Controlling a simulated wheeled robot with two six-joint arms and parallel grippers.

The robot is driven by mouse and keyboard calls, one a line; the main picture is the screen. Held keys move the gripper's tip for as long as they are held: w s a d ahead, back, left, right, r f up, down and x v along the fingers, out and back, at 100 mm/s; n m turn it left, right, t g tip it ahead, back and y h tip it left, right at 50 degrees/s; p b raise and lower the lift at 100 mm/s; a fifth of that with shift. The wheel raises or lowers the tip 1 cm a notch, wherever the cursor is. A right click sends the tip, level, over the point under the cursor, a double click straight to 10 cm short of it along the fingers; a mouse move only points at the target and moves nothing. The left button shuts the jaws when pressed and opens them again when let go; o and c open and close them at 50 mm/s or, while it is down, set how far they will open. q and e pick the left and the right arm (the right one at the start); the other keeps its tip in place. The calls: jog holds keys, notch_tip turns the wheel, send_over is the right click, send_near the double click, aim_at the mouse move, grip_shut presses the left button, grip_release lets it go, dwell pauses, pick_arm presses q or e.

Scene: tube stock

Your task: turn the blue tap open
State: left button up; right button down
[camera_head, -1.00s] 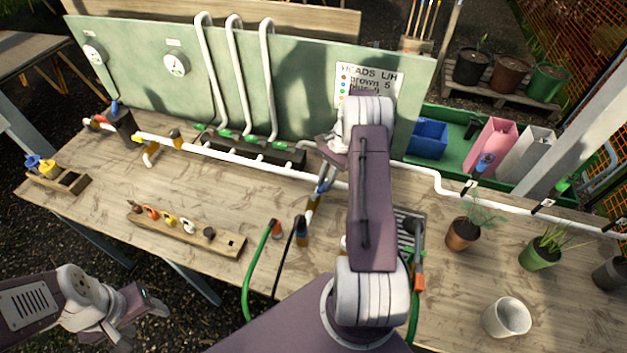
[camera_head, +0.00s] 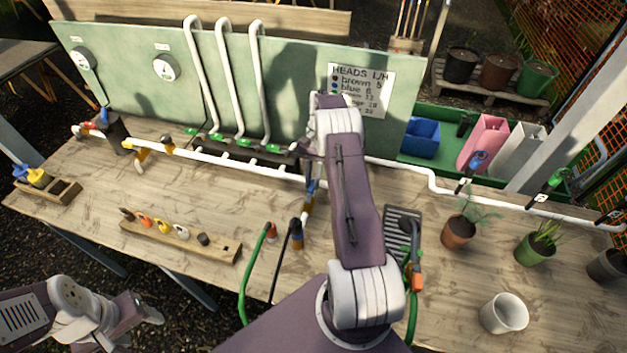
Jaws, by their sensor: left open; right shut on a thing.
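The blue tap (camera_head: 311,187) is a small blue handle on a short branch hanging from the white pipe, in the middle of the bench. My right arm reaches over the bench, and its gripper (camera_head: 303,155) is at the tap, shut. The wrist and forearm cover most of the fingers and part of the tap, so the grip and the handle's angle are hard to see. My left gripper (camera_head: 146,308) is open and empty, low at the left, off the bench's front edge.
The white pipe (camera_head: 235,160) runs along the bench. A board with coloured plugs (camera_head: 180,233) lies left of centre. Green and black hoses (camera_head: 262,255) rise at the front. Potted plants (camera_head: 458,232) and a white pot (camera_head: 504,314) stand at the right. Bare wood lies left of the hoses.

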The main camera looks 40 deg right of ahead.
jog(key=shift+w+r, duration=0.1)
jog(key=c, duration=1.4)
grip_release()
jog(key=shift+o, duration=0.2)
jog(key=shift+w+d+r, duration=0.1)
jog(key=shift+d+r, duration=0.05)
jog(key=shift+r, duration=0.15)
jog(key=p+v, duration=0.4)
jog(key=v, duration=0.4)
jog(key=shift+r, duration=0.15)
